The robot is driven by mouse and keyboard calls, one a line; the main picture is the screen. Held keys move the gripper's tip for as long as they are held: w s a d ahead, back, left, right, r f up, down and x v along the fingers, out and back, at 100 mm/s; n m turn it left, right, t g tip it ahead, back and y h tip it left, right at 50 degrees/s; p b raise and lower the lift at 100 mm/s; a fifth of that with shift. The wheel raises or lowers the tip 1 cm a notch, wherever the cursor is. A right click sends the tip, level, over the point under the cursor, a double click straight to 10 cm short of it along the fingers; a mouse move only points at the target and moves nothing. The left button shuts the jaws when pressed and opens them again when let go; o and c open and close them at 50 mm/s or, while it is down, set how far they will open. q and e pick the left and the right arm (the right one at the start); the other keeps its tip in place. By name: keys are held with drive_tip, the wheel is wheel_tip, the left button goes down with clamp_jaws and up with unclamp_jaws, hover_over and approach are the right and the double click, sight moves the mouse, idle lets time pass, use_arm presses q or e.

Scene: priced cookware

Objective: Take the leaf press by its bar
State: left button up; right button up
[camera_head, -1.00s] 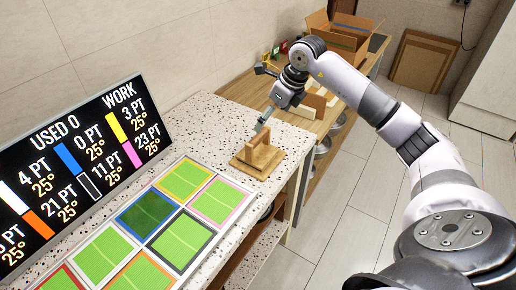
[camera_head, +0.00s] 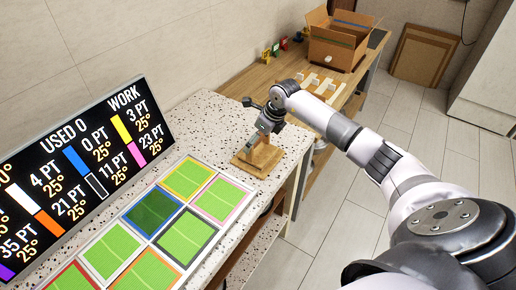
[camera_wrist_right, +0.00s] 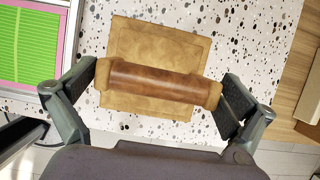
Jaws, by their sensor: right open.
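The leaf press is a square wooden plate with a darker round bar held between two end blocks. It stands on the speckled counter (camera_head: 222,122) near its right edge, and its plate (camera_head: 265,167) shows in the head view. In the right wrist view the bar (camera_wrist_right: 160,81) lies across the plate (camera_wrist_right: 150,38). My right gripper (camera_head: 254,146) is open over the press. In the right wrist view its two fingers (camera_wrist_right: 159,92) are spread, one beyond each end of the bar. I cannot tell whether they touch the end blocks. My left gripper is not in view.
A tray of colour-framed green squares (camera_head: 184,241) lies left of the press, with a price screen (camera_head: 80,180) behind it. A wooden bench (camera_head: 258,76) with an open cardboard box (camera_head: 338,45) stands beyond the counter. The floor at right is clear.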

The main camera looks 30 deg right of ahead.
drive_tip(key=shift+c, duration=0.6)
drive_tip(key=shift+r, duration=0.1)
drive_tip(key=c, duration=1.5)
drive_tip(key=shift+w, duration=0.1)
drive_tip(key=shift+r, duration=0.15)
